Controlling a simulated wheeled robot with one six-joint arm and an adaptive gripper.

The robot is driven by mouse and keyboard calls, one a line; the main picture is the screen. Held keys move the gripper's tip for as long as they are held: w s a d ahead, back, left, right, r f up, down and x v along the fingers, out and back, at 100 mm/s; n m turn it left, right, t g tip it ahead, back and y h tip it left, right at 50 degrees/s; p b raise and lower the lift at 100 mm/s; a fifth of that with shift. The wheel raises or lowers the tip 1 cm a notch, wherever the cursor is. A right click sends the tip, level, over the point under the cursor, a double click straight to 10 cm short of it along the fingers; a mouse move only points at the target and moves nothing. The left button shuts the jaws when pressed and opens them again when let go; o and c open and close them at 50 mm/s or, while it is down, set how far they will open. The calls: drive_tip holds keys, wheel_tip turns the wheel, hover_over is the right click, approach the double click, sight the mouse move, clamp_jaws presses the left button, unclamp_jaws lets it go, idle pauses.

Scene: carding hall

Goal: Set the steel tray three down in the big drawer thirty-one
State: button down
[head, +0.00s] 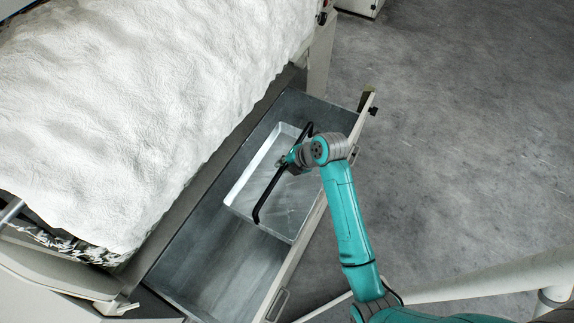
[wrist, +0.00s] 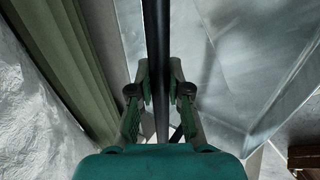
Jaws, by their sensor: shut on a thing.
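The steel tray (head: 239,201) is a shallow light-grey metal pan with a black bar handle (head: 265,199) arching across it. It is in or just over the open big drawer (head: 207,254); I cannot tell whether it touches the drawer floor. My gripper (head: 287,161) is above the tray, shut on the black handle, with the arm reaching in from the right. In the wrist view the handle (wrist: 157,50) runs between the two green fingers (wrist: 158,88), with the tray's metal (wrist: 205,60) below. The fingers hide part of the handle. No number shows on tray or drawer.
A machine heaped with white fibre (head: 130,100) stands along the drawer's left side. The drawer's front panel (head: 290,270) with its handles is on the right. Bare drawer floor shows at the lower left of the tray. Open concrete floor (head: 470,130) lies to the right.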

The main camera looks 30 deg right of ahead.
drive_tip(key=w+a+f, duration=0.1)
drive_tip(key=f, duration=1.4)
drive_tip(key=w+a+f, duration=0.1)
drive_tip(key=w+f, duration=0.1)
drive_tip(key=f, duration=1.3)
idle(0.7)
drive_tip(key=c, duration=1)
unclamp_jaws()
drive_tip(key=shift+a, duration=0.1)
drive_tip(key=shift+c, duration=0.2)
drive_tip(key=shift+s, duration=0.1)
